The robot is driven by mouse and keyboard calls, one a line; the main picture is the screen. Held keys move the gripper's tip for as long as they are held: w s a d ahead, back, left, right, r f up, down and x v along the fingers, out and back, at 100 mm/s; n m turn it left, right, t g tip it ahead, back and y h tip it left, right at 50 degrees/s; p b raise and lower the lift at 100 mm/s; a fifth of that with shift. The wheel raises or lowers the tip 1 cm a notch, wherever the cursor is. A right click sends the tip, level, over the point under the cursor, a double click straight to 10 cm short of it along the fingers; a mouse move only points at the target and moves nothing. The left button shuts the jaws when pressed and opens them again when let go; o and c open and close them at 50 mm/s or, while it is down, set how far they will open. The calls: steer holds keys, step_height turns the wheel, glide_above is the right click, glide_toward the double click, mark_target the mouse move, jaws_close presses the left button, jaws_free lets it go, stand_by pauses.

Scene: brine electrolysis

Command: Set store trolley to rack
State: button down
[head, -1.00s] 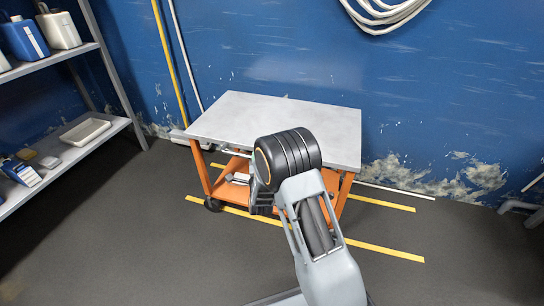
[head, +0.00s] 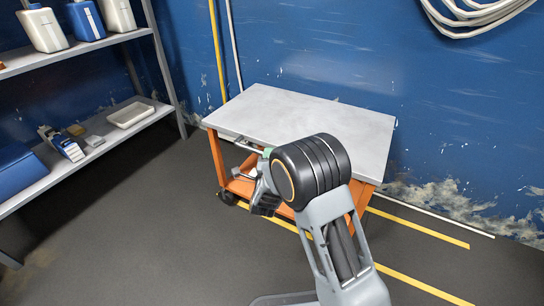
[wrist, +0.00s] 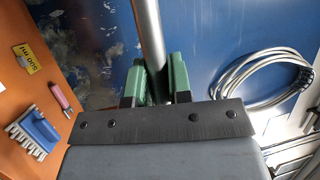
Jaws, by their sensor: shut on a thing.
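The trolley (head: 310,122) has a flat grey top on an orange frame with a lower shelf. It stands upright on its wheels near the blue wall, right of the rack. The rack (head: 88,48) is grey shelving at the left, apart from the trolley by a strip of floor. My gripper (head: 265,160) is at the trolley's near left side, below the top's edge, partly hidden by my wrist. In the wrist view, its green fingers (wrist: 157,82) are shut around a metal bar (wrist: 149,35), the trolley's handle.
The rack bears jugs (head: 87,20), a white tray (head: 131,114) and small boxes. Yellow floor lines (head: 420,287) run under the trolley. Dark floor (head: 150,220) before the rack is clear.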

steer(key=shift+w+a+r, duration=0.1)
steer(key=shift+a+r, duration=0.05)
steer(key=shift+a, duration=0.05)
steer(key=c, duration=1.4)
jaws_free()
steer(key=o, duration=0.3)
steer(key=shift+o, duration=0.2)
steer(key=p+v, duration=0.2)
steer(key=v, duration=1.1)
steer(key=shift+s+f+p, duration=0.25)
steer(key=shift+s+p, duration=0.1)
steer(key=shift+s, duration=0.05)
steer(key=shift+d, duration=0.1)
